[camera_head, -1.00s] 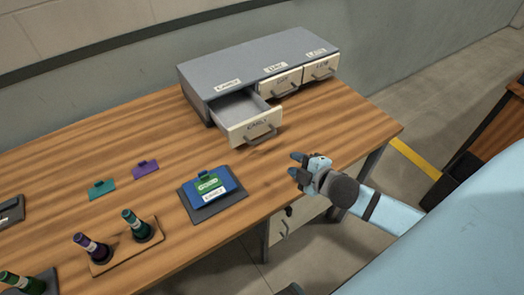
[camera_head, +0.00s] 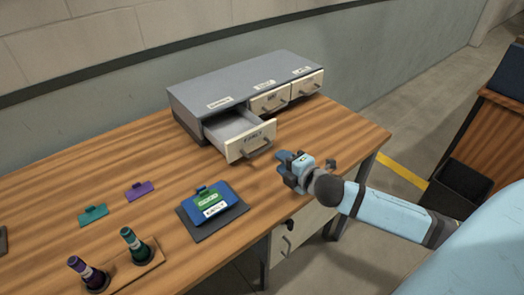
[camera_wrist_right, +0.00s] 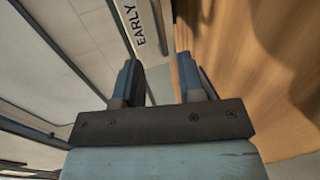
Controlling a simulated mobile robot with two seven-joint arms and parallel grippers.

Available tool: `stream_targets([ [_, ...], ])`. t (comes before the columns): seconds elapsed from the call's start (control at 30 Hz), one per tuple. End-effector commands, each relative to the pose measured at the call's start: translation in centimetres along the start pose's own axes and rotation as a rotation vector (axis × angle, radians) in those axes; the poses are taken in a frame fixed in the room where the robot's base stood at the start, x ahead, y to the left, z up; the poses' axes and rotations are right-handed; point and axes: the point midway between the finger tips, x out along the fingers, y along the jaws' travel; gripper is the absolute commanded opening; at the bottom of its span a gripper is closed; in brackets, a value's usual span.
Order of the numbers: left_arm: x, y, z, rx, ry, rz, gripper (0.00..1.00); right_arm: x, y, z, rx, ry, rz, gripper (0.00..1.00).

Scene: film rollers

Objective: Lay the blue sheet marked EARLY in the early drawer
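The blue sheet (camera_head: 224,194) with a green patch and a white label lies on a dark pad (camera_head: 228,219) near the table's front edge. The early drawer (camera_head: 249,139) is pulled open at the left of the grey cabinet, and its inside (camera_head: 228,126) looks empty. My right gripper (camera_head: 283,158) is just right of and in front of that drawer, apart from the sheet. In the right wrist view its fingers (camera_wrist_right: 162,82) are spread with nothing between them, and the drawer's EARLY label (camera_wrist_right: 129,20) shows beyond them. My left gripper is not in view.
The grey cabinet (camera_head: 240,78) has two other drawers, both shut. Green (camera_head: 92,216) and purple (camera_head: 139,191) tabs lie on the left of the table. Two stamps (camera_head: 135,245) stand on a wooden base. A dark bin (camera_head: 460,190) stands at the right.

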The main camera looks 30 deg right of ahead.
Motion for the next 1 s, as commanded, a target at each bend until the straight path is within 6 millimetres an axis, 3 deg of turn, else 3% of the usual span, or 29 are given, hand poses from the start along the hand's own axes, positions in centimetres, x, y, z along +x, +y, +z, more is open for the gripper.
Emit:
stream_targets([
  [0.3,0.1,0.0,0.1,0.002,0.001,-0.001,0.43,6.1,0.1,0.0,0.001,0.000,0.002,0.36],
  [0.5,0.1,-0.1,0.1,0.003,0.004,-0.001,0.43,8.6,0.0,0.0,0.003,0.001,0.001,0.36],
  [0.93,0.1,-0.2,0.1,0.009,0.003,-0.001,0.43,9.6,0.0,-0.1,0.002,0.001,0.000,0.36],
  [1.0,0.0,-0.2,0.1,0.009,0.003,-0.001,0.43,9.6,0.0,-0.1,0.002,0.001,0.000,0.22],
])
